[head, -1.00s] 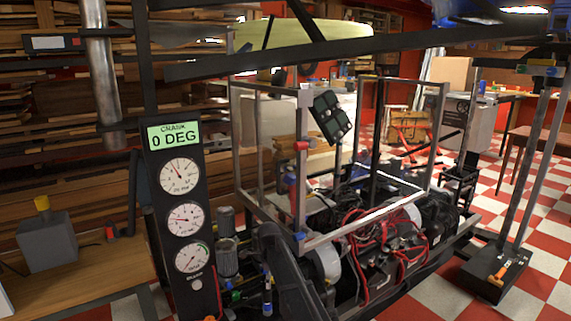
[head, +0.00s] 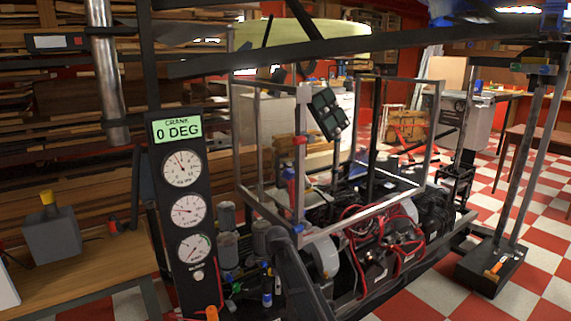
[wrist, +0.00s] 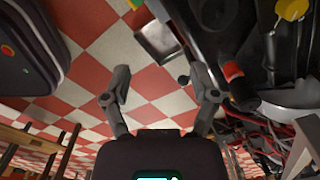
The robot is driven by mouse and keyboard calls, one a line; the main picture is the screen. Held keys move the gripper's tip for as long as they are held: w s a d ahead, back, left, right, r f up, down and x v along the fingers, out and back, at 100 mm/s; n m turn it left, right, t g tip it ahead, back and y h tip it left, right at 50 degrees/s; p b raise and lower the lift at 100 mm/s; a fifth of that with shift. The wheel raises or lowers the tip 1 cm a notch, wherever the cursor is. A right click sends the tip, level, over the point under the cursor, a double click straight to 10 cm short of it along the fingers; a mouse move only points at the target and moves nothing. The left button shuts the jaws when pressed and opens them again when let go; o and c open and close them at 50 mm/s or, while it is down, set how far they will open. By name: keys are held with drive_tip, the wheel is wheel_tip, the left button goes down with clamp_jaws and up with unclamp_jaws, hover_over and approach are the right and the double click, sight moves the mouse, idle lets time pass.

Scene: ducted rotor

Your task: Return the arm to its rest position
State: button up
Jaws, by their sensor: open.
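My gripper (wrist: 160,90) shows in the wrist view with its two grey fingers spread apart. Nothing is between them. Behind the fingers is the red and white checkered floor (wrist: 90,35), and a dark machine with a red-capped part (wrist: 233,72) lies just to the right of the right finger. I cannot make out the gripper in the head view.
In the head view, a gauge panel (head: 182,212) reads CRANK 0 DEG. A metal frame (head: 302,150) stands over wired machinery (head: 375,235). A workbench (head: 90,272) is at left. Checkered floor (head: 538,240) is open at right. A dark case (wrist: 28,45) shows in the wrist view.

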drive_tip(key=s+d+f+n+b, duration=0.3)
drive_tip(key=s+d+n, duration=0.65)
drive_tip(key=s, duration=0.25)
drive_tip(key=s+d+f+n+b, duration=0.3)
drive_tip(key=s+d+n, duration=0.5)
drive_tip(key=s+d, duration=0.3)
wheel_tip(320, 180, up, 38)
drive_tip(key=p, duration=3.7)
drive_tip(key=shift+s+a+f+p, duration=0.25)
drive_tip(key=shift+s+a+p, duration=0.05)
drive_tip(key=shift+s+a, duration=0.15)
